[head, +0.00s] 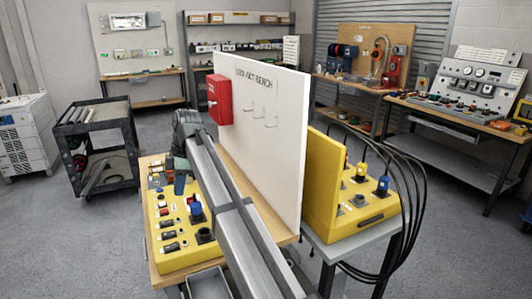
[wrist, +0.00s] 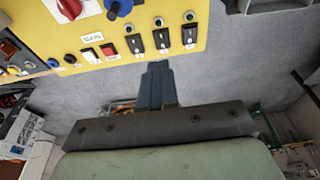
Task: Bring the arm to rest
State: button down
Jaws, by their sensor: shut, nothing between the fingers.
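My gripper (wrist: 157,72) shows in the wrist view with its fingers together and nothing between them. It points toward the lower edge of a yellow control panel (wrist: 120,40), apart from it as far as I can tell, with grey floor behind. In the head view my arm (head: 235,215) reaches up from the bottom and bends down over the left part of the workbench. The yellow panel (head: 170,238) there carries switches, sockets and a blue plug (head: 196,212). My fingertips are hard to make out in the head view.
A white upright board (head: 262,150) with a red box (head: 219,99) stands right beside my arm. Beyond it is a second yellow unit (head: 325,185) with black cables (head: 418,205). A black cart (head: 97,150) stands left, with open floor between.

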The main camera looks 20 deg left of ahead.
jog(key=shift+d, duration=0.1)
